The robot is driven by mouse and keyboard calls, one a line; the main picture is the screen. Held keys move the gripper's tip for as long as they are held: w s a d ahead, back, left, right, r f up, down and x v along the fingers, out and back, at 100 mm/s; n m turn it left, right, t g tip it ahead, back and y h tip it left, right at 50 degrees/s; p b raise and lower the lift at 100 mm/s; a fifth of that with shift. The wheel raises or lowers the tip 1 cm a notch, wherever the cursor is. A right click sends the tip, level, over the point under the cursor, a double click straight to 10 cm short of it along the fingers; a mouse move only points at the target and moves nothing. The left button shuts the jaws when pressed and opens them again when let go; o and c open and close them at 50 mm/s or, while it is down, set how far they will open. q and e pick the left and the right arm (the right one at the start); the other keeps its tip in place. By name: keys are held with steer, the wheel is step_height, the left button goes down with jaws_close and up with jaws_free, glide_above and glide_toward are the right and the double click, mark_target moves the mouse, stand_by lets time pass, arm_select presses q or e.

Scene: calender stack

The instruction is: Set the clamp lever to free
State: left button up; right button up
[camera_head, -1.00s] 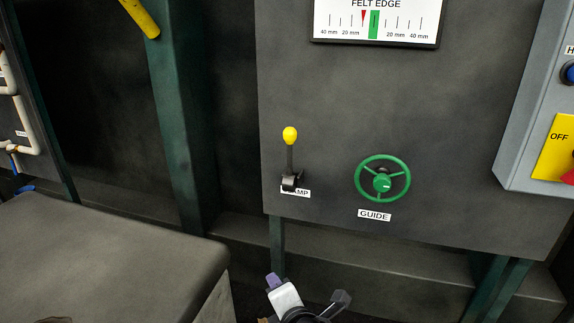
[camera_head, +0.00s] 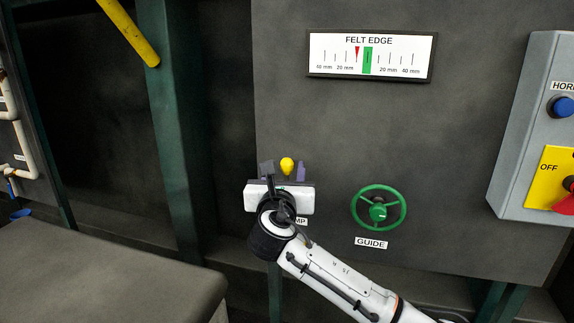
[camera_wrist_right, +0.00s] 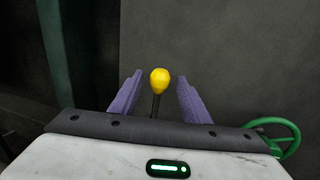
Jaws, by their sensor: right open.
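The clamp lever has a yellow knob (camera_head: 287,166) on a dark stem, low on the left of the dark panel. In the head view my right gripper covers the stem and part of the clamp label (camera_head: 301,221). In the right wrist view the yellow knob (camera_wrist_right: 159,80) stands upright between the two purple fingers. My right gripper (camera_head: 283,170) is open, and its fingers (camera_wrist_right: 154,92) sit to either side of the knob with a gap on both sides. The lever's base is hidden. My left gripper is not in view.
The green guide handwheel (camera_head: 378,209) is just right of the lever and shows in the right wrist view (camera_wrist_right: 282,138). A felt edge gauge (camera_head: 369,56) is above. A grey control box (camera_head: 532,130) is at the right, a grey slab (camera_head: 110,275) at the lower left.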

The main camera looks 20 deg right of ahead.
steer(key=shift+x, duration=1.45)
steer(key=shift+c, duration=0.5)
jaws_close()
